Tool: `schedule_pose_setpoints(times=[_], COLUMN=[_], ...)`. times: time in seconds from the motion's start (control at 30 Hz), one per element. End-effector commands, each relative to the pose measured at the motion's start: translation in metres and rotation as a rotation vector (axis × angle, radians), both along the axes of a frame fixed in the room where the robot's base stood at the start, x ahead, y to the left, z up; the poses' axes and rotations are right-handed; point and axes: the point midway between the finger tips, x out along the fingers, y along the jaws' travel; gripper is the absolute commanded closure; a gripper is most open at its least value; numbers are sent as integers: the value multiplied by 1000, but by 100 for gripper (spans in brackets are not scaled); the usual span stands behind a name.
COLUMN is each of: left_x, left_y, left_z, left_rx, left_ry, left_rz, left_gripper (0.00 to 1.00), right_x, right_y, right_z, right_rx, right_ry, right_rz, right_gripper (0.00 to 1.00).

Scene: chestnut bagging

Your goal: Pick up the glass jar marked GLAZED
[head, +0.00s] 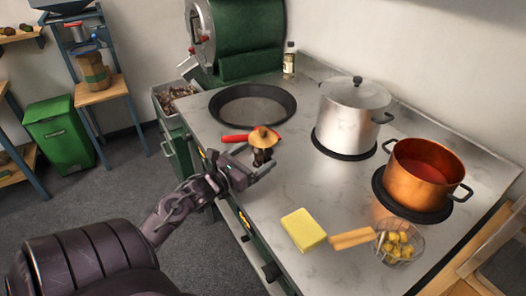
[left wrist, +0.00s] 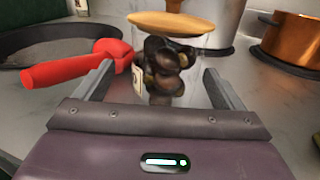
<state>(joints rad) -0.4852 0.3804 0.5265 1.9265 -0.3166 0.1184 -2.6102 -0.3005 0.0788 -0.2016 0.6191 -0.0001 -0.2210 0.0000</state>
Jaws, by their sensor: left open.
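A glass jar (head: 262,153) with a wooden lid and dark brown chestnuts inside stands on the marble-look counter. In the left wrist view the jar (left wrist: 165,70) shows upright, with a small pale label whose writing I cannot read. My left gripper (head: 257,163) is open at the jar, low over the counter near its front edge. In the left wrist view its fingers (left wrist: 160,78) lie on either side of the jar, with gaps visible. My right gripper is in neither view.
A red-handled tool (head: 236,138) lies left of the jar, close to the left finger. Behind are a dark pan (head: 252,105) and a small bottle (head: 289,60). A steel pot (head: 352,115), copper pot (head: 425,170), yellow sponge (head: 303,229) and wire strainer (head: 400,243) stand right and in front.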

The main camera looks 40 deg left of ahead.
Motion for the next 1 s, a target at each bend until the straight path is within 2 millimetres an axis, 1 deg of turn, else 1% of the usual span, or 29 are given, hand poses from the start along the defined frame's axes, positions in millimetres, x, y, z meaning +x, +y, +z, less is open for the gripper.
schedule_pose_setpoints(times=[0.1, 0.3, 0.43, 0.63, 1.0], left_x=[16, 40, 46, 46, 45], left_y=[-4, -7, -8, -8, -7], left_z=[3, 0, -1, -2, -2], left_rx=[-5, -2, -1, -1, -1], left_ry=[-5, -2, -1, 0, 0], left_rz=[1, 1, 0, 0, 0], left_gripper=[10, 10, 10, 10, 58], right_x=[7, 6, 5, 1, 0], right_y=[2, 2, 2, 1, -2], right_z=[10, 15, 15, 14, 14], right_rx=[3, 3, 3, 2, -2], right_ry=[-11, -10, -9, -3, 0], right_rz=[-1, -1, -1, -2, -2], right_gripper=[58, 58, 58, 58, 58])
